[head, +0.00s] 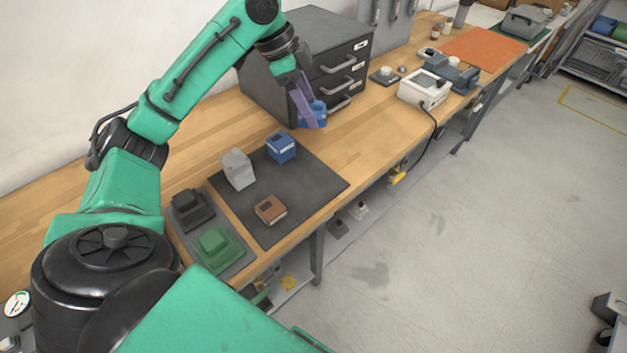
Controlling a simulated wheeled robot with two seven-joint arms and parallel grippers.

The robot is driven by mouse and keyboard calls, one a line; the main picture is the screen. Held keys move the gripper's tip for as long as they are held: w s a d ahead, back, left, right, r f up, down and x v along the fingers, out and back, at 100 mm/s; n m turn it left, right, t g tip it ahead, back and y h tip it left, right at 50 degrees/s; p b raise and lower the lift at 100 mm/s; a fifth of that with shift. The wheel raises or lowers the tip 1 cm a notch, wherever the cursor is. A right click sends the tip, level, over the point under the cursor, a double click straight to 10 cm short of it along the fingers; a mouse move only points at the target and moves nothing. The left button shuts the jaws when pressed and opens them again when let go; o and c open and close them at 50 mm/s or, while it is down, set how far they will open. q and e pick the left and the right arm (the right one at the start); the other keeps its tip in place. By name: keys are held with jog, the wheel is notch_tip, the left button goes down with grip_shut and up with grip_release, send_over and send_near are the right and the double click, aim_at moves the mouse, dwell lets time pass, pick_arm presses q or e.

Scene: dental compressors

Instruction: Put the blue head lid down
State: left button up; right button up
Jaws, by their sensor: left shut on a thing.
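My left gripper (307,106) is shut on the blue head lid (319,111). It holds the lid in front of the dark drawer cabinet, beyond the far corner of the dark mat (310,184). The fingers hide part of the lid, and I cannot tell whether it touches the bench. A blue block-shaped head (281,148) stands on the mat, apart from the lid. A grey head (237,169) and a brown, lower piece (270,209) are also on the mat. My right gripper is not in view.
A tray at the mat's left holds a black lid-like piece (193,209) and a green one (219,249). The drawer cabinet (335,62) stands close behind my gripper. A white device (424,90) and an orange mat (484,48) lie farther along. The mat's right part is clear.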

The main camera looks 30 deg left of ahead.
aim_at(317, 183)
pick_arm(q)
jog(key=f, duration=0.1)
jog(key=d+f, duration=0.1)
jog(key=shift+s+f+m, duration=0.35)
jog(key=shift+m, duration=0.05)
notch_tip(317, 183, down, 18)
jog(key=shift+w+r+p, duration=0.1)
jog(key=shift+p, duration=0.35)
jog(key=o, duration=1.5)
jog(key=b+v, duration=0.1)
jog(key=v, duration=1.1)
jog(key=shift+a, duration=0.1)
